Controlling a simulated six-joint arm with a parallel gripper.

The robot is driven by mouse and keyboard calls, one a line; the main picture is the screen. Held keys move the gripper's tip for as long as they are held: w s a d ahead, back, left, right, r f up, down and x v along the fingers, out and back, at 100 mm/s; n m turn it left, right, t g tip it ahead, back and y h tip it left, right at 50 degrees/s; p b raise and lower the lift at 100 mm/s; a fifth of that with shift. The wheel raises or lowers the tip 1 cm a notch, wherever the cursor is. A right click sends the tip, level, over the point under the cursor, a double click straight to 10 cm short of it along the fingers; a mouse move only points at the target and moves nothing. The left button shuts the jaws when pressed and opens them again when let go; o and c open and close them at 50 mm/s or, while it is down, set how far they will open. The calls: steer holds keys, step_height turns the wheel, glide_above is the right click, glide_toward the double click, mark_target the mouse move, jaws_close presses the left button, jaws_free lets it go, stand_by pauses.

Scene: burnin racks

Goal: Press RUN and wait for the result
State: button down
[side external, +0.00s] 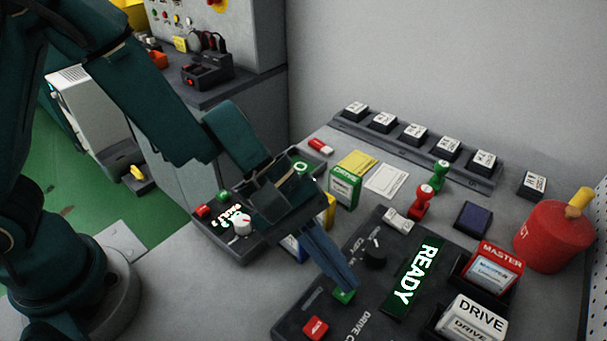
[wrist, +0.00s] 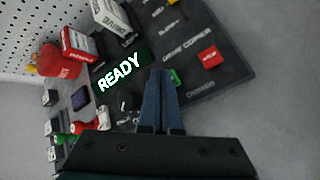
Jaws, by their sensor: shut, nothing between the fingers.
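The drive copier (side external: 300,322) is a dark console on the grey bench. Its display (side external: 412,280) glows READY in white-green; it also shows in the wrist view (wrist: 118,73). A green button (side external: 343,296) sits at my fingertips, partly covered by them; it also shows beside them in the wrist view (wrist: 175,78). I cannot read a RUN label. A red button (side external: 316,328) is nearer the front and is clear in the wrist view (wrist: 209,57). My gripper (side external: 350,283) is shut and empty, pointing down at the green button. I cannot tell whether it touches.
A MASTER drive (side external: 493,270) and a DRIVE unit (side external: 472,322) stand in slots right of the display. A black knob (side external: 374,254) is close to my fingers. A second control box (side external: 238,249) lies behind my gripper. Stamps and a red canister (side external: 553,236) stand farther back.

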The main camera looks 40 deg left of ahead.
mark_target(337, 289)
steer(key=shift+f, duration=0.45)
stand_by(0.5)
steer(key=shift+r, duration=0.9)
steer(key=shift+r, duration=2.5)
